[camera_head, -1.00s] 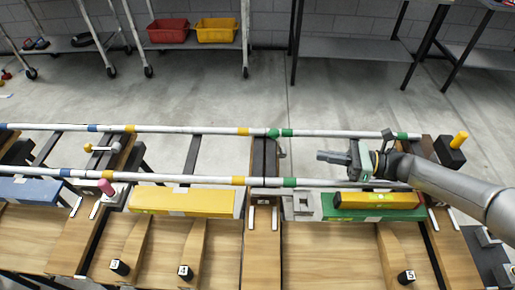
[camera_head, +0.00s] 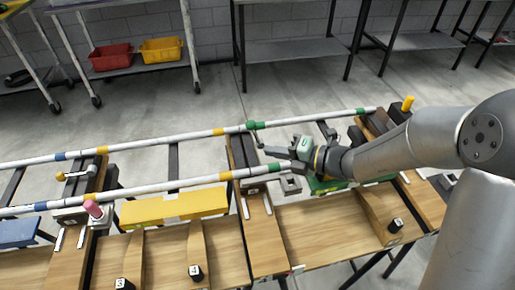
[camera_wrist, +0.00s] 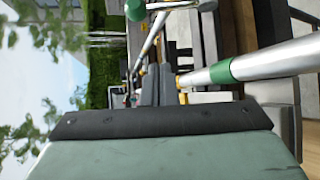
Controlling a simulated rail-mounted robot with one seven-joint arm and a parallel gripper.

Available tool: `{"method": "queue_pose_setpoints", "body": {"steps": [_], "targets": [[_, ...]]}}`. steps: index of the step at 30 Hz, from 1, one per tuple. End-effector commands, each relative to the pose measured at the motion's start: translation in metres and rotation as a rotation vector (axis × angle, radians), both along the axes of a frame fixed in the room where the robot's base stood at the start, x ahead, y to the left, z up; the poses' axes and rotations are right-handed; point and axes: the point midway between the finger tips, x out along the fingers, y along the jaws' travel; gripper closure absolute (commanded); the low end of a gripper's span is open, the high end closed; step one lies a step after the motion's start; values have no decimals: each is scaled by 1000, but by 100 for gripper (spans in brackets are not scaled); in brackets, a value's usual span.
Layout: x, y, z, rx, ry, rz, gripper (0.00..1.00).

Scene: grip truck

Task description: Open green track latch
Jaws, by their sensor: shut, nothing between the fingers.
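Two white track rails with coloured bands run across the bench. The green track latch (camera_head: 252,125) is on the far rail beside the middle wooden post, with a short grey lever hanging below it. A round green knob (camera_wrist: 135,10) shows at the top edge of the wrist view. My gripper (camera_head: 270,151) is shut and empty, pointing left between the two rails. Its tips are a little to the right of and nearer than the latch's lever; I cannot tell whether they touch it. In the wrist view the dark fingers (camera_wrist: 158,85) are together.
The near rail (camera_head: 140,188) passes close in front of my gripper. A yellow block (camera_head: 175,207) lies left, and a green box (camera_head: 325,185) sits partly hidden under my wrist. A yellow-knobbed latch (camera_head: 62,176) and pink knob (camera_head: 92,208) stand at left.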

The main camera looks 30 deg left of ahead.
Motion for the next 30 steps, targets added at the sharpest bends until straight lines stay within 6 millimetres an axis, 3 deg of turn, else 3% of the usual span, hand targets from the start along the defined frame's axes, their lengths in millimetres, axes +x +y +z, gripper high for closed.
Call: {"method": "queue_pose_setpoints", "body": {"steps": [12,15,19,30], "targets": [[-10,86,-23,1,-2,10,100],[10,79,-16,1,-6,4,100],[23,76,-12,2,-5,7,100],[30,74,-10,1,-3,6,100]]}}
